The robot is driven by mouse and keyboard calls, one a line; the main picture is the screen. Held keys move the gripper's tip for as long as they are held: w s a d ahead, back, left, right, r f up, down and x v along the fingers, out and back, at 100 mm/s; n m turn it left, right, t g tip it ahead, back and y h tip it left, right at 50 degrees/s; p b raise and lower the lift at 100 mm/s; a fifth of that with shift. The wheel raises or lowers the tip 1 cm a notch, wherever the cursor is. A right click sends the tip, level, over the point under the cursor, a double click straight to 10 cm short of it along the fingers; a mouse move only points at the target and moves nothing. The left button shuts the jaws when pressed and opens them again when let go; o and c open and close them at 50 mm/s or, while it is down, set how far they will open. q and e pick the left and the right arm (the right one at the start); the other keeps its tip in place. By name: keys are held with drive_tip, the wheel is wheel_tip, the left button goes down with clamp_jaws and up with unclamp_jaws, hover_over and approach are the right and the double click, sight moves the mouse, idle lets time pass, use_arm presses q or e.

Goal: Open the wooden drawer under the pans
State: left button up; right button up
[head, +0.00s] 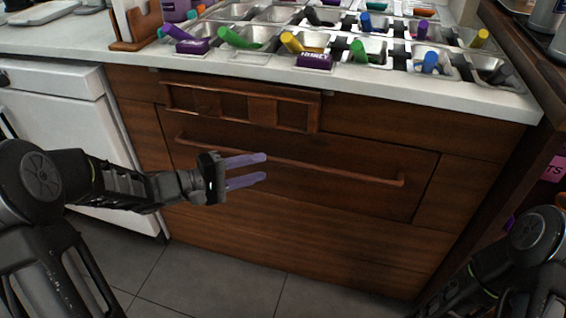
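The wooden drawer (330,190) is in the cabinet under the counter with the pans, and its front looks flush with the cabinet. A long horizontal bar handle (345,172) runs across its upper part. My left gripper (265,168) is in front of the drawer, with its two purple fingers apart and nothing seen between them. The upper fingertip overlaps the handle in the head view; I cannot tell if it touches. My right arm shows at the lower right, but its gripper is out of view.
Metal pans (369,50) with coloured-handled scoops sit in the white counter (420,88) above. A slatted wooden panel (240,105) is just above the drawer handle. A white cabinet (60,130) stands at left, a dark shelf (525,50) at right. Grey tiled floor (225,275) lies below.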

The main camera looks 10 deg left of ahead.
sight(280, 161)
use_arm(q)
drive_tip(key=b+x, duration=0.3)
drive_tip(key=x, duration=0.3)
drive_tip(key=shift+w+d+f, duration=0.2)
drive_tip(key=shift+d+f, duration=0.05)
drive_tip(key=shift+d, duration=0.05)
drive_tip(key=shift+w+d+r, duration=0.1)
drive_tip(key=shift+w+d, duration=0.15)
drive_tip(key=shift+c, duration=0.4)
clamp_jaws()
idle(0.5)
